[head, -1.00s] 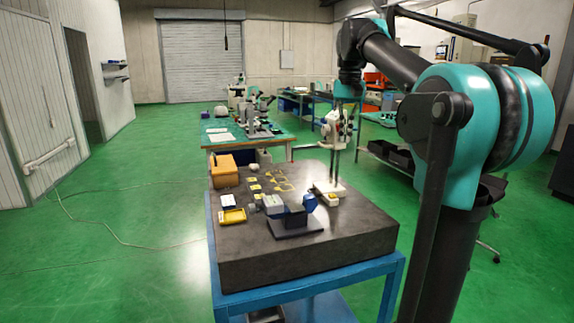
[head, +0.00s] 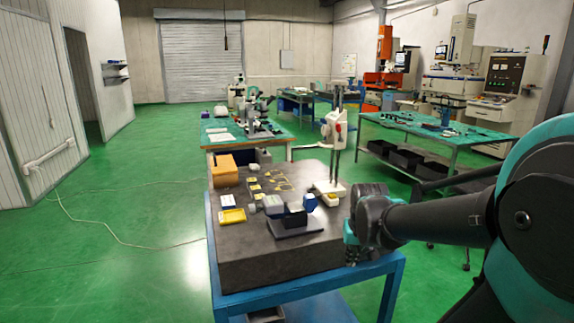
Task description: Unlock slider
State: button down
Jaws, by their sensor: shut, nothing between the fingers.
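A height gauge stands upright at the right rear of the dark stone plate (head: 235,262). It has a pale base (head: 329,191) and two thin vertical columns. Its white slider (head: 333,124) with red parts sits high on the columns. The lock on the slider is too small to make out. My gripper (head: 351,257) is at the end of my arm, by the plate's right front edge, to the right of and nearer than the gauge. It is shut and empty, apart from the slider. Its fingers are small and partly hidden.
A blue and white measuring device (head: 292,222) stands on the plate's front middle. A yellow tray (head: 232,216), a wooden box (head: 223,170) and several yellow pieces lie to the left. A green-topped bench (head: 420,124) stands behind right.

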aim_at(341, 128)
jog(key=s+f, duration=0.8)
jog(key=s, duration=0.1)
jog(key=shift+f+n+t, duration=0.25)
jog(key=shift+n+t, duration=0.05)
jog(key=shift+t, duration=0.1)
jog(key=shift+w+d, duration=0.1)
jog(key=w+d+r+m+t+y, duration=0.3)
jog(key=w+r+y, duration=0.5)
jog(key=w+r, duration=1.2)
jog(key=w+d+r+t+y, duration=0.1)
jog(key=w+d+r, duration=0.1)
jog(key=r, duration=0.5)
jog(key=w+d+r+m+t+y, duration=0.1)
jog(key=w+d+r+y, duration=0.1)
jog(key=r, duration=0.6)
jog(key=w+d+r+m+y, duration=0.1)
jog(key=w+d+r, duration=0.3)
jog(key=d+r, duration=0.2)
jog(key=shift+r+t, duration=0.4)
jog(key=shift+r, duration=0.55)
jog(key=x, duration=1.4)
jog(key=shift+a+r, duration=0.15)
jog(key=shift+r, duration=0.1)
